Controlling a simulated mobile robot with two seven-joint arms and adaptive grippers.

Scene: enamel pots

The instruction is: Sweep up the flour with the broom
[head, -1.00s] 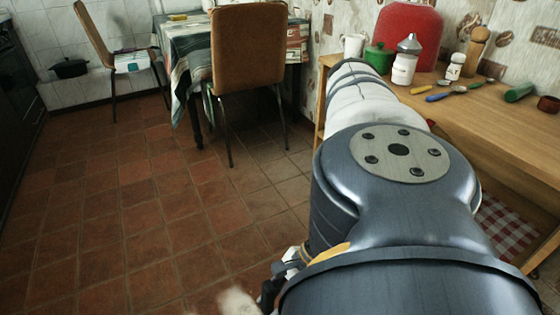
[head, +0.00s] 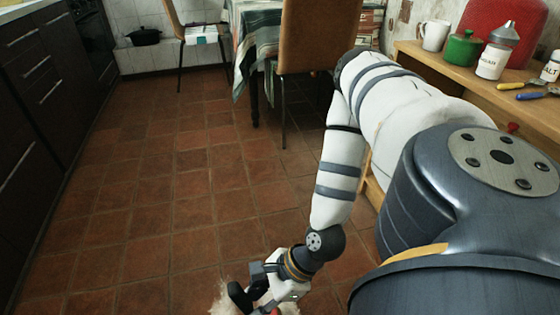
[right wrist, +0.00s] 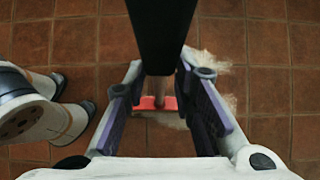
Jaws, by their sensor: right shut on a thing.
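The broom shows in the right wrist view with a thick black handle section (right wrist: 162,30), a thin brown stick and a red head (right wrist: 155,104) low by the floor. My right gripper (right wrist: 160,72) has its fingers on both sides of the handle and is shut on it. In the head view my right gripper (head: 264,288) is low at the bottom edge. Pale flour (right wrist: 225,85) lies on the tiles around the broom head, partly hidden by the fingers. A pale patch of it also shows in the head view (head: 226,302). My left gripper is not in view.
Dark cabinets (head: 45,100) line the left side. A brown chair (head: 309,35) and a cloth-covered table (head: 248,45) stand at the back. A wooden counter (head: 440,60) with jars is at the right. The tiled floor (head: 150,200) between is clear.

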